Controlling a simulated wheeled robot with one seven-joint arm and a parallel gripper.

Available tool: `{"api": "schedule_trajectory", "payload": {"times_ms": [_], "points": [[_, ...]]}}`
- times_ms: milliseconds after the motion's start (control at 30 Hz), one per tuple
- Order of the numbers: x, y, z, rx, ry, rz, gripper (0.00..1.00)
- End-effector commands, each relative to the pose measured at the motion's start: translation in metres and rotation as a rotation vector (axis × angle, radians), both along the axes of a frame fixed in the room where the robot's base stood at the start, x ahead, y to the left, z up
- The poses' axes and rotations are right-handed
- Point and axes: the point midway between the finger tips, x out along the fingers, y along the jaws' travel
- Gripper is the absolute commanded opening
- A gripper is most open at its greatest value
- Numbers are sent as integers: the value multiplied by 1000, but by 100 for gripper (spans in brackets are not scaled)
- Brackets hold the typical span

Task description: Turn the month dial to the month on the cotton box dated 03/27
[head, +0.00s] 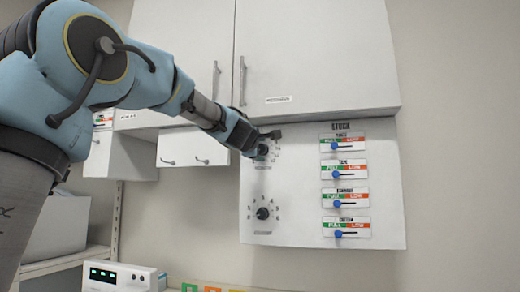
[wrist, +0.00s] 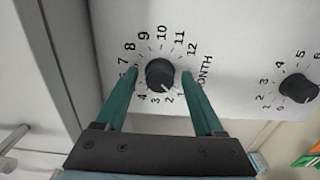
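The month dial (wrist: 160,72) is a black round knob on a white panel, ringed by numbers, with "MONTH" printed beside it. Its white mark points to the lower right in the wrist view, near 1 and 2; I cannot tell exactly which. My gripper (wrist: 159,73) is open, with one green finger on each side of the knob and small gaps between. In the head view my gripper (head: 264,141) is at the upper dial and partly hides it. No box with a readable 03/27 date is in view.
A second dial (head: 263,213) sits below; it also shows in the wrist view (wrist: 298,88). Several blue-knobbed FULL/LOW sliders (head: 337,203) line the panel's right side. White cabinets (head: 315,60) hang above. A white device (head: 120,278) with green digits stands lower left. Coloured tops (head: 213,289) show at the bottom edge.

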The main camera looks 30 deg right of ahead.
Motion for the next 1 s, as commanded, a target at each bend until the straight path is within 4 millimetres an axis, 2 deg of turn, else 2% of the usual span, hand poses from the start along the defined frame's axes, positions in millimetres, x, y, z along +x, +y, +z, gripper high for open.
{"api": "schedule_trajectory", "payload": {"times_ms": [67, 600, 1000], "points": [[0, 0, 0, 0, 0, 0, 60], [0, 0, 0, 0, 0, 0, 0], [0, 1, 0, 43, -39, 1, 0]]}}
